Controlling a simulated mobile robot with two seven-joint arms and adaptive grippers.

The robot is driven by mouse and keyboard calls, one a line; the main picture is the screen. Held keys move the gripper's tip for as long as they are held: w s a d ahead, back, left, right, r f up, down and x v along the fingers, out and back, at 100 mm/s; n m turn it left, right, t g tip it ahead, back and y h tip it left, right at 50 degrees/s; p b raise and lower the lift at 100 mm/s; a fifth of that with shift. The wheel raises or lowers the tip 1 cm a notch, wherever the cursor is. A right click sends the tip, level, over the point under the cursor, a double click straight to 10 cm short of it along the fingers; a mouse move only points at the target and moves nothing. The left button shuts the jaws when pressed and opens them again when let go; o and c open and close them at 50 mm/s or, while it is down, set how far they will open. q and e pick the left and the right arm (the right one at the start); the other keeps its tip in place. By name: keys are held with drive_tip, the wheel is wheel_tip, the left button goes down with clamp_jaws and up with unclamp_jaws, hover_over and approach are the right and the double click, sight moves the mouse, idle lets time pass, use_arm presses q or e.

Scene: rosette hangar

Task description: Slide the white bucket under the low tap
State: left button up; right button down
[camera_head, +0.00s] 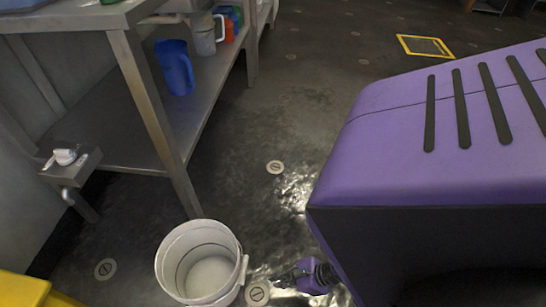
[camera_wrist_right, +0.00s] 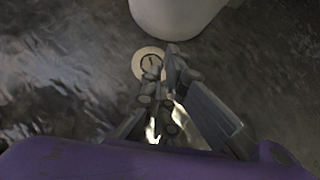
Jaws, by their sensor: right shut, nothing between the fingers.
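The white bucket (camera_head: 168,258) stands upright on the dark floor at the bottom of the head view, open at the top and apparently empty. Its lower side also shows at the top of the right wrist view (camera_wrist_right: 178,14). The low tap (camera_head: 68,192) looks like a grey metal fixture by the left wall, left of the bucket and apart from it. My right gripper (camera_head: 278,280) is low over the floor, to the right of the bucket, shut and empty. Its fingers show in the right wrist view (camera_wrist_right: 165,70), pointing toward the bucket with a small gap. My left gripper is out of view.
A metal table leg (camera_head: 157,125) stands behind the bucket. A lower shelf (camera_head: 128,140) holds a blue jug (camera_head: 176,68) and a grey jug (camera_head: 204,35). A yellow object (camera_head: 22,288) fills the bottom left corner. Floor between bucket and tap looks clear.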

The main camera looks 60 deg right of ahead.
drive_tip(key=b+x, duration=0.3)
drive_tip(key=x, duration=0.4)
drive_tip(key=shift+w+a+f, duration=0.1)
drive_tip(key=shift+f, duration=0.3)
drive_tip(key=w, duration=0.1)
drive_tip(key=w+a, duration=0.1)
drive_tip(key=w, duration=0.1)
drive_tip(key=shift+w+a+b, duration=0.1)
drive_tip(key=shift+a+b, duration=0.05)
drive_tip(key=shift+b, duration=0.15)
drive_tip(key=shift+w+a, duration=0.15)
drive_tip(key=shift+w, duration=0.25)
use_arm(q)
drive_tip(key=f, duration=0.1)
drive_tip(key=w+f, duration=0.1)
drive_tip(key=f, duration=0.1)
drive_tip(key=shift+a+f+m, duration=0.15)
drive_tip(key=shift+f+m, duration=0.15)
use_arm(e)
drive_tip(key=shift+r, duration=0.1)
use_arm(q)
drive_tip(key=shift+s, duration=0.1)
